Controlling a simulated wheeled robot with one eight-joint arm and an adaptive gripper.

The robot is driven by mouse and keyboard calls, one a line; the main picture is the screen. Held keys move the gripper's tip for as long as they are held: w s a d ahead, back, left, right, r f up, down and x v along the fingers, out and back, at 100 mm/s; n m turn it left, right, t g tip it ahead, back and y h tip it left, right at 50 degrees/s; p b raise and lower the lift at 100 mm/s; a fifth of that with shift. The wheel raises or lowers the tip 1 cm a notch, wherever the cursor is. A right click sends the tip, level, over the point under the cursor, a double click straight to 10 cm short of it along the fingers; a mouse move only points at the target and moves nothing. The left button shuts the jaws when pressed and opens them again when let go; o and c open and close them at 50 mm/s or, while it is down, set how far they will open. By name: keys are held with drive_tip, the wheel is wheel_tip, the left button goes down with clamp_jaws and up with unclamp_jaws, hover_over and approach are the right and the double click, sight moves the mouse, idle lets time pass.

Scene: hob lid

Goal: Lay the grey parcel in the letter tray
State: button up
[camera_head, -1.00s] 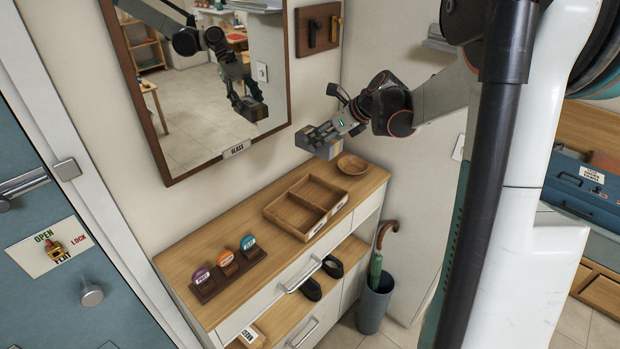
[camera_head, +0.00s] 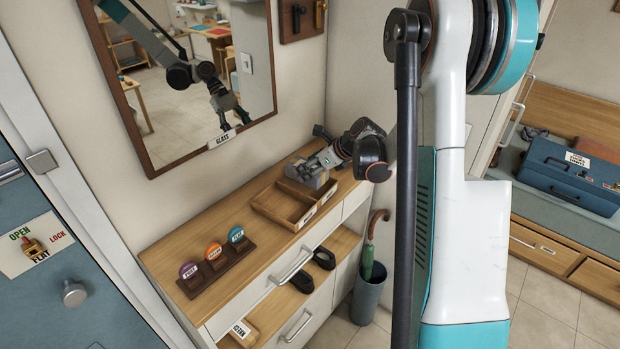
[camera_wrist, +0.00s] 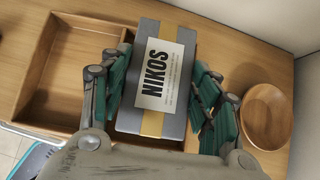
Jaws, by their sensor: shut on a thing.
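The grey parcel (camera_wrist: 183,40) has a yellow band and a white label reading NIKOS. My gripper (camera_wrist: 161,87) is shut on it, one finger along each long side. The wooden letter tray (camera_head: 262,207) lies on the cabinet top and has two compartments. In the head view the parcel (camera_head: 312,176) is over the far compartment; whether it touches the tray floor I cannot tell. In the wrist view the tray's left compartment (camera_wrist: 75,72) is empty, and the parcel hides most of the other one.
A round wooden bowl (camera_wrist: 266,112) stands right of my gripper in the wrist view. A dark rack with several coloured discs (camera_head: 217,266) sits on the cabinet's near left. A framed mirror (camera_head: 150,168) hangs behind. An umbrella stand (camera_head: 369,297) is beside the cabinet.

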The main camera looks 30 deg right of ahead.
drive_tip(key=shift+f+b, duration=0.35)
drive_tip(key=shift+f, duration=1.55)
drive_tip(key=shift+f, duration=0.1)
drive_tip(key=shift+f, duration=0.15)
drive_tip(key=o, duration=0.9)
drive_tip(key=shift+c, duration=0.2)
drive_tip(key=shift+r, duration=0.3)
drive_tip(key=p+v, duration=0.2)
drive_tip(key=v, duration=1)
drive_tip(key=shift+f, duration=0.1)
